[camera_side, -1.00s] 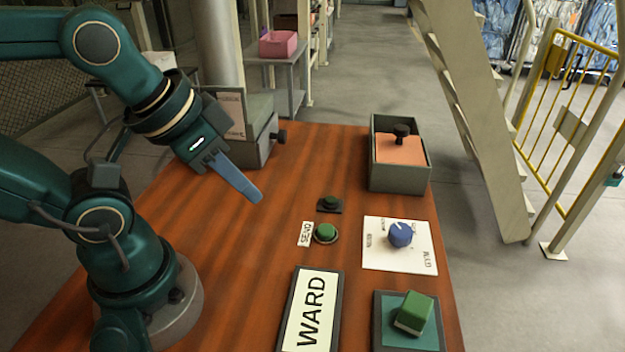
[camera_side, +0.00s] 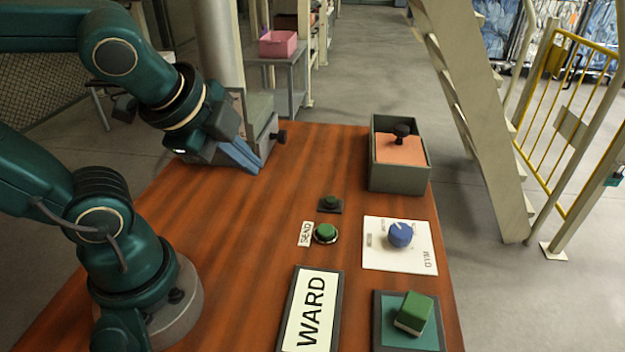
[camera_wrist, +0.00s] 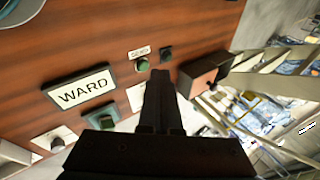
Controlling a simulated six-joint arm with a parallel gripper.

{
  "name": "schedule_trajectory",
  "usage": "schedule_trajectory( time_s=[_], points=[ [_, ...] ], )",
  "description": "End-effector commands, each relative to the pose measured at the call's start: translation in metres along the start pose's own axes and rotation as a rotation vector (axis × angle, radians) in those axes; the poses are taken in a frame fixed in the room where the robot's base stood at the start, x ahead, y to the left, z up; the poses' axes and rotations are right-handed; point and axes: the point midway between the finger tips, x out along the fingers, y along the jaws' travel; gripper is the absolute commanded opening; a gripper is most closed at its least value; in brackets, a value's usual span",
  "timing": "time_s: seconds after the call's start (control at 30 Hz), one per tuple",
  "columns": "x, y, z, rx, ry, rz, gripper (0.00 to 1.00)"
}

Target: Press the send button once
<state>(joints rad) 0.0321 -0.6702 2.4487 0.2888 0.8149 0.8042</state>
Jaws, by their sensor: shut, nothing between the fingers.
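The send button (camera_side: 325,232) is a round green button on the wooden table, with a small white SEND label (camera_side: 305,234) at its left. It also shows in the wrist view (camera_wrist: 142,65), just beyond my fingertips in the picture. My gripper (camera_side: 256,168) is shut and empty, with its blue-grey fingers together. In the side view it is up and to the left of the button, clearly apart from it, near the far left of the table. In the wrist view the dark fingers (camera_wrist: 159,73) point toward the button's area.
A blue knob (camera_side: 400,234) on a white plate stands right. A WARD sign (camera_side: 309,312) and a green block (camera_side: 413,312) on a teal pad are in front. A grey box (camera_side: 400,178) stands behind; another grey housing (camera_side: 268,142) is beside my gripper.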

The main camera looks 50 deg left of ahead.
Motion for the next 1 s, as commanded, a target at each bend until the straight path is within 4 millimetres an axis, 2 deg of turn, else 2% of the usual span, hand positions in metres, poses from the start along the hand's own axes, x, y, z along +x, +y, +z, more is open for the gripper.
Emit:
schedule_trajectory(
  time_s=[0.2, 0.37, 0.47, 0.6, 0.7, 0.8, 1.0],
  points=[
    [0.015, -0.023, 0.002, 0.677, -0.084, -0.061, 0.0],
    [0.028, -0.039, -0.006, 1.207, -0.15, -0.089, 0.0],
    [0.037, -0.047, -0.016, 1.56, -0.194, -0.098, 0.0],
    [0.054, -0.053, -0.038, 2.07, -0.25, -0.114, 0.0],
    [0.066, -0.051, -0.056, 2.359, -0.275, -0.124, 0.0],
    [0.074, -0.044, -0.068, 2.505, -0.276, -0.13, 0.0],
    [0.083, -0.028, -0.078, 2.585, -0.243, -0.116, 0.0]
  ],
)
